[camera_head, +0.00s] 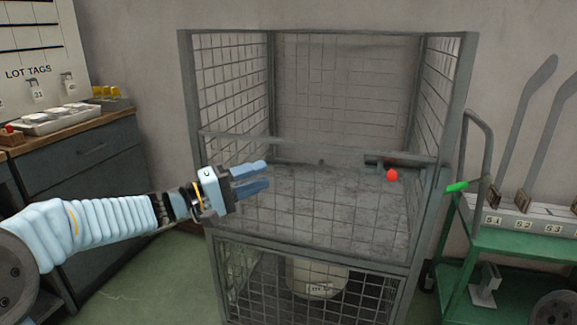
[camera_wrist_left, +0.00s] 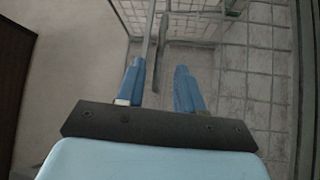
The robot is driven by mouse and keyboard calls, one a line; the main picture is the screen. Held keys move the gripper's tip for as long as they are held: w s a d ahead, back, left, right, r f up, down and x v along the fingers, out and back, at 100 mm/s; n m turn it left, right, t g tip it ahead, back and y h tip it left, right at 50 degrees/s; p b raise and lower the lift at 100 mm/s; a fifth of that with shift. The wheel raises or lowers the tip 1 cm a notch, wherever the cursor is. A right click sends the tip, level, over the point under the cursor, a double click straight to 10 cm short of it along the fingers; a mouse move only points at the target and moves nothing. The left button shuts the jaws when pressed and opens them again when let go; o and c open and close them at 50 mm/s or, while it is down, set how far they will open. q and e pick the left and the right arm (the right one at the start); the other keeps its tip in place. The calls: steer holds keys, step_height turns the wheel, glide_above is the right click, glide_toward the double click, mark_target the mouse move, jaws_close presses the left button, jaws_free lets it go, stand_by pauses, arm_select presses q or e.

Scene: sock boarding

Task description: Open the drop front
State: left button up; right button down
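The grey wire-mesh cage (camera_head: 187,90) stands in the middle of the head view. Its drop front (camera_head: 310,146) is a mesh panel with a flat top rail, upright across the cage's front. A red ball knob (camera_head: 391,175) sits near the panel's upper right, beside a dark latch piece (camera_head: 376,161). My left gripper (camera_head: 266,175) is in front of the panel's left half, to the left of the knob. Its fingers are apart and nothing shows held. The left wrist view shows both fingertips (camera_wrist_left: 160,72) apart, with grey bars beyond them. My right gripper is not in view.
A green trolley (camera_head: 520,242) with upright grey boards stands close on the right of the cage. A dark cabinet (camera_head: 85,165) with trays on top is on the left. Beneath the drop front is a fixed-looking mesh section (camera_head: 300,295) with a pale container behind it.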

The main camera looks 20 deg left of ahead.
mark_target(290, 165)
arm_select(q)
steer(key=x, duration=0.8)
steer(key=shift+w+d, duration=0.15)
steer(key=shift+w, duration=0.1)
jaws_close()
steer(key=shift+f, duration=0.1)
